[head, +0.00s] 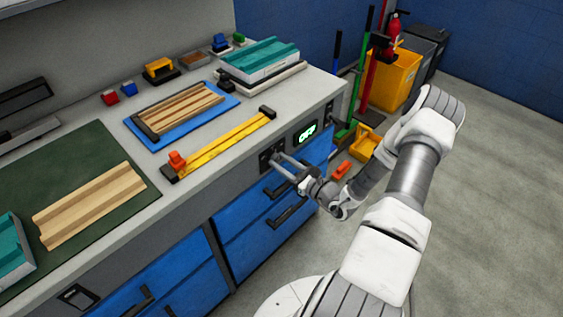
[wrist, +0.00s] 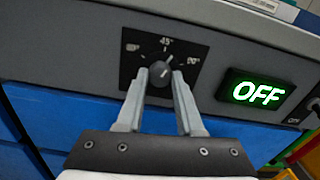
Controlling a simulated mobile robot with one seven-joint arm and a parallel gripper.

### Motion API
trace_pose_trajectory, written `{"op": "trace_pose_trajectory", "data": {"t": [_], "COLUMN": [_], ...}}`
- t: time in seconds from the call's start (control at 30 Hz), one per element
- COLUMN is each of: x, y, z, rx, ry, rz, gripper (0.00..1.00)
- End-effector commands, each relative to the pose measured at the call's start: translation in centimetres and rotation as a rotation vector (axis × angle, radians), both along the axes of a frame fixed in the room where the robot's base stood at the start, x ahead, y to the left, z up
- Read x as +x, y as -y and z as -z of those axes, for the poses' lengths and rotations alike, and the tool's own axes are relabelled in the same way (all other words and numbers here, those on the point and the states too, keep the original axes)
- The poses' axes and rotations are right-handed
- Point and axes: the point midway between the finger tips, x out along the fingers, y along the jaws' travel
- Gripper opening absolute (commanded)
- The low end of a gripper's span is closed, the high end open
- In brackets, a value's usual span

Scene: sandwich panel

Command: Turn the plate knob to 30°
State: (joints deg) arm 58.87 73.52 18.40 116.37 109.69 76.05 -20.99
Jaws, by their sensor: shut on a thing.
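The plate knob (wrist: 159,76) is a small dark grey dial on a black square panel in the wrist view. Its light pointer line leans up and to the right, close to the 45° mark and slightly to its right. A 45° label stands above the knob, a blurred label to its upper left and another to its right. My gripper (wrist: 160,80) has one finger on each side of the knob and is shut on it. In the head view my gripper (head: 279,163) reaches the cabinet front at the black dial panel (head: 265,160), and the knob is hard to make out.
A lit green OFF display (wrist: 257,92) is right of the dial; it also shows in the head view (head: 307,132). Blue drawers (head: 262,217) with black handles lie below. A yellow bar (head: 225,143) lies on the worktop above. Open floor is at the right.

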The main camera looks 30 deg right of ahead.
Motion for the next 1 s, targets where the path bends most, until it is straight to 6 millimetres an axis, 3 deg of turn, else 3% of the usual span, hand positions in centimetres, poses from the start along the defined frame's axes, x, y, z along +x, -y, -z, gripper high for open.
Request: {"op": "trace_pose_trajectory", "data": {"t": [1.0], "x": [-0.02], "y": [0.08], "z": [0.3], "rx": [-0.909], "ry": [0.328], "rz": [-0.001], "gripper": [0.0]}}
